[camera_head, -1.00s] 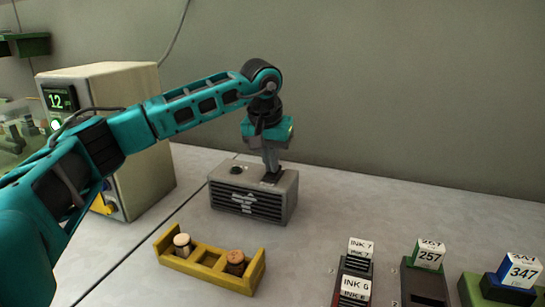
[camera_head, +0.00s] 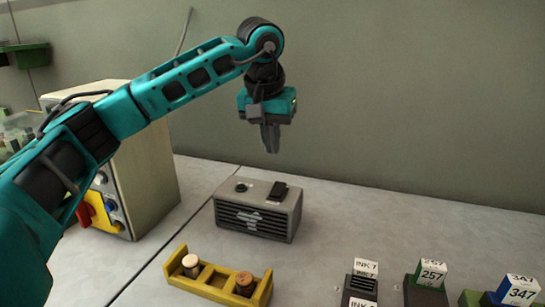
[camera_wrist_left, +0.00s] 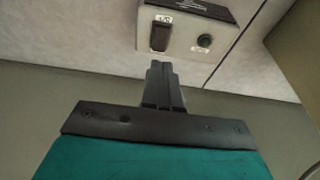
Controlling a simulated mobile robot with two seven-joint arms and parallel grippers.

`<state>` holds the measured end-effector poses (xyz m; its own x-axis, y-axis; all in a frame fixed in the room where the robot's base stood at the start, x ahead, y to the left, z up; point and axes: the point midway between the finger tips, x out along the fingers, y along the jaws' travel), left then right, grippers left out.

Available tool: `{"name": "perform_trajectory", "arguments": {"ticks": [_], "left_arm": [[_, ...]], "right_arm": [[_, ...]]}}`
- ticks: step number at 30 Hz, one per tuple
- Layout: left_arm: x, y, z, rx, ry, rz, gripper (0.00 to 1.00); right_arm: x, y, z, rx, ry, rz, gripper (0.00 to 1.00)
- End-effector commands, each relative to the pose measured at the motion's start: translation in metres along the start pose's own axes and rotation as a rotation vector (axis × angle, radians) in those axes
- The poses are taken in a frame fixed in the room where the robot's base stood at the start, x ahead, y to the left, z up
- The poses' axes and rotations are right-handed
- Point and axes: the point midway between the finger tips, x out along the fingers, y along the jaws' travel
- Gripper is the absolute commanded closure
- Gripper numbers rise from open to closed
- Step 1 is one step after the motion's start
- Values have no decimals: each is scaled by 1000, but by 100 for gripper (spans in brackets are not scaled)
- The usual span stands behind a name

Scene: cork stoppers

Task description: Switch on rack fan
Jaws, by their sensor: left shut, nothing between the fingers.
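The rack fan is a grey box (camera_head: 257,222) with a dark slatted front and a white fan mark, standing on the table in the head view. On its top are a black rocker switch (camera_head: 280,189) and a small round dark green knob or lamp (camera_head: 241,187). In the left wrist view the switch (camera_wrist_left: 160,36) sits under a small printed symbol, with the round green part (camera_wrist_left: 205,41) beside it. My left gripper (camera_head: 271,150) is shut and empty, pointing down above and behind the box, apart from it. Its fingers also show in the left wrist view (camera_wrist_left: 160,66). My right gripper is not in view.
A yellow holder (camera_head: 215,283) with two cork stoppers stands in front of the box. A beige cabinet (camera_head: 152,190) with a yellow panel and red knob stands at left. Ink and numbered blocks (camera_head: 432,272) stand at front right. The table right of the box is clear.

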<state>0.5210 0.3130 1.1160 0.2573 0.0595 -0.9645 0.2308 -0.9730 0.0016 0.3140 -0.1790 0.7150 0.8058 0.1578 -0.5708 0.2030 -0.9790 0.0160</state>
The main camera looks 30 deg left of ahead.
Motion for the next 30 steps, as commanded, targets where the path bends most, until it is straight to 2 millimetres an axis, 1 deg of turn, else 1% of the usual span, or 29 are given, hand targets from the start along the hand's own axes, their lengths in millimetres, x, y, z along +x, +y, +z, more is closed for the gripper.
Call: {"name": "perform_trajectory", "arguments": {"ticks": [1,3,7,18,20,25,30], "left_arm": [[-8,0,0,-1,1,0,100],[-16,0,1,-2,1,1,100],[-24,0,2,-2,1,1,100],[-25,0,2,-2,2,0,100],[-23,0,2,-1,8,0,100],[-19,0,-2,1,49,-1,100],[-22,-1,-7,-1,89,-2,100]], "right_arm": [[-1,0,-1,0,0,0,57],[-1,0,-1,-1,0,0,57],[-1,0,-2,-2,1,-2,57],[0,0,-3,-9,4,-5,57],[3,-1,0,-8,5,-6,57],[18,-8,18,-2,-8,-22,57],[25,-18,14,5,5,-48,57]]}}
